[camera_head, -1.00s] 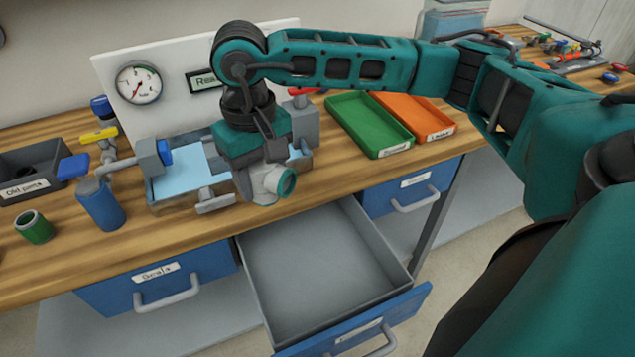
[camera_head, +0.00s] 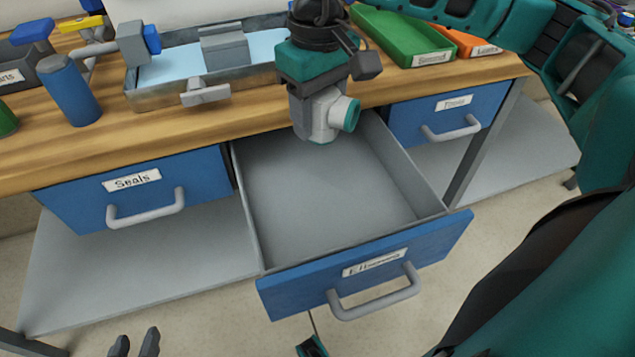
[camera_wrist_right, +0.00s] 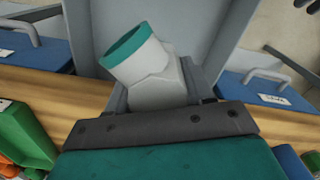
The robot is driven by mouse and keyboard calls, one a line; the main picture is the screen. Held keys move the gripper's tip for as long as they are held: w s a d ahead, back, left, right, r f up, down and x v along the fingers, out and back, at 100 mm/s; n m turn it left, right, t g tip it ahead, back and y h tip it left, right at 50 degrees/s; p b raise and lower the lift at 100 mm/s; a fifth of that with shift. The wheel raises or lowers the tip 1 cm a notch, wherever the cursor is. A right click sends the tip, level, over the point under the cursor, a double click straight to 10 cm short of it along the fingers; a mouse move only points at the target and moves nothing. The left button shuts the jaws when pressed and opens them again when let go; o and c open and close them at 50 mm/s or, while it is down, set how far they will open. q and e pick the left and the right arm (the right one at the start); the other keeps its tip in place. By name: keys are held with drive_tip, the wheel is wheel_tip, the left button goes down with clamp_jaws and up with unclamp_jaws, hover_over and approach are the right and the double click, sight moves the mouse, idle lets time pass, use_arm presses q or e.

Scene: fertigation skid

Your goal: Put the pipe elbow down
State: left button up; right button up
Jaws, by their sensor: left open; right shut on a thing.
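The pipe elbow (camera_head: 325,115) is light grey with a teal rim around its open end. My right gripper (camera_head: 310,112) is shut on it and holds it above the back end of the open drawer, near the bench's front edge. In the right wrist view the elbow (camera_wrist_right: 155,82) sits between the grey fingers (camera_wrist_right: 155,92), its teal end tilted up and left. The open drawer (camera_head: 325,215) is empty, with a blue front whose label seems to read "Elbows". My left gripper (camera_head: 135,346) is open and empty at the bottom edge, low and left of the drawer.
The shut Seals drawer (camera_head: 140,190) is left of the open one, another shut drawer (camera_head: 448,115) right. On the bench are a metal tray (camera_head: 160,98), a blue cylinder (camera_head: 70,92), a green bin (camera_head: 405,40) and an orange bin (camera_head: 470,45).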

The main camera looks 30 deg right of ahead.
drive_tip(key=b, duration=0.2)
hover_over(318, 196)
wheel_tip(318, 196, down, 10)
drive_tip(key=shift+r, duration=0.15)
wheel_tip(318, 196, down, 5)
drive_tip(key=shift+f+b, duration=0.1)
drive_tip(key=shift+b, duration=0.2)
drive_tip(key=shift+f, duration=0.15)
use_arm(q)
wheel_tip(318, 196, down, 3)
drive_tip(key=shift+s+d+f, duration=0.1)
drive_tip(key=shift+s+d, duration=0.05)
use_arm(e)
drive_tip(key=shift+f, duration=0.2)
drive_tip(key=o, duration=1)
drive_tip(key=shift+c, duration=0.2)
drive_tip(key=o, duration=0.4)
drive_tip(key=shift+r, duration=0.1)
